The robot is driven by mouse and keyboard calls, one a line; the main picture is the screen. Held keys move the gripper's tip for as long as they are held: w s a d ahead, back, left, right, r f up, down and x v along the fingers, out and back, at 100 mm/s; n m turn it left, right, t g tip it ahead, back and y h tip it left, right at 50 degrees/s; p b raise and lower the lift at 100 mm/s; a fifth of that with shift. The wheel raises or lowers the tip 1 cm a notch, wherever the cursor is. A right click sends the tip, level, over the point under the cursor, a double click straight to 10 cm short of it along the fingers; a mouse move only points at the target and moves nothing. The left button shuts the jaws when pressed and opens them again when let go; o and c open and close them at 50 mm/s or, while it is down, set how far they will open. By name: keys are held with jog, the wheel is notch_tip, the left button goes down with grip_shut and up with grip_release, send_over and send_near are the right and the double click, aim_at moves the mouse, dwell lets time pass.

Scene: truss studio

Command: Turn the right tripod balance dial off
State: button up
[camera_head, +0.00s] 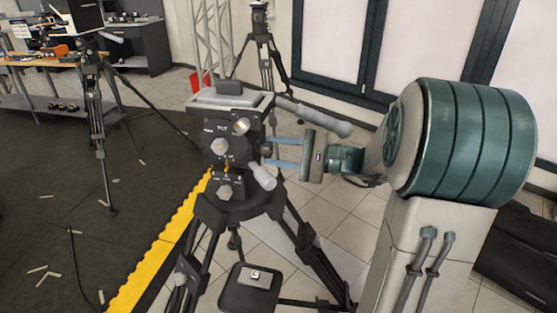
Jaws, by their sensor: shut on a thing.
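The near tripod (240,205) stands upright in the middle of the head view, with a dark, boxy head (232,160) on top. The face of the head carries pale knobs, one in the upper part (220,147) and one lower down (225,191). My gripper (268,151) reaches in from the right, level with the head. Its two bluish fingers are shut on a small dial (266,149) on the right side of the head. The dial is small and partly hidden by the fingers, so its setting cannot be read.
A grey pan handle (315,117) slants just above my gripper. A second handle (263,176) is below the fingers. Another tripod (96,125) stands at left, one (263,45) at the back. A yellow mat edge (170,240) runs left of the near tripod.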

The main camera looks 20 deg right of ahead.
dwell(0.4)
jog(key=o, duration=1)
jog(key=shift+c, duration=0.2)
jog(key=b+v, duration=0.1)
jog(key=v, duration=1.3)
